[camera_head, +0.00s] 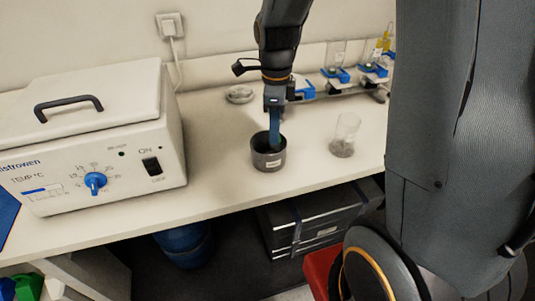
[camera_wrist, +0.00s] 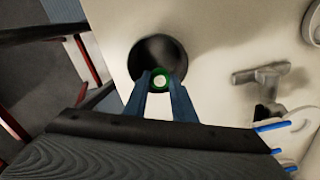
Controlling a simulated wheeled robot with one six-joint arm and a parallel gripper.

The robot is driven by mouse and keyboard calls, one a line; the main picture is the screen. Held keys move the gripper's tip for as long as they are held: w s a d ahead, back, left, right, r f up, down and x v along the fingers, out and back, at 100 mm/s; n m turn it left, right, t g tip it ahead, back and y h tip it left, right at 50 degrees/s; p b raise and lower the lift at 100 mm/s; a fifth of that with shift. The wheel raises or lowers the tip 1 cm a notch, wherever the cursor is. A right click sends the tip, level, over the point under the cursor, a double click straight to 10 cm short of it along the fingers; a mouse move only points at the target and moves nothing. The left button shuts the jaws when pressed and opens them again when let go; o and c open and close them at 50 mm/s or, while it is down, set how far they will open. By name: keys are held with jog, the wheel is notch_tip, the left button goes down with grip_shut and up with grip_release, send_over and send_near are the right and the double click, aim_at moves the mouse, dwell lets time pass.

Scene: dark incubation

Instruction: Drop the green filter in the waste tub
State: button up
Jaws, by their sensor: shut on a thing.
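The waste tub (camera_head: 269,160) is a dark grey cylinder with a pale label, upright on the bench in the head view. Its dark round opening (camera_wrist: 158,47) shows in the wrist view. My gripper (camera_head: 274,143) points down with its blue fingers at the tub's mouth; their tips are hidden behind the near rim. In the wrist view my gripper (camera_wrist: 160,84) is shut on the green filter (camera_wrist: 161,71), a small green ring with a pale centre, seen over the opening. The filter is hidden in the head view.
A white incubator (camera_head: 92,135) with a blue dial stands left of the tub. A small pale dish (camera_head: 240,94) and a rack with blue clamps (camera_head: 340,75) are behind. Bare bench lies between tub and beaker.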

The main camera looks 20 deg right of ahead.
jog(key=o, duration=1.1)
jog(key=shift+r+b, duration=0.85)
jog(key=shift+r, duration=3.1)
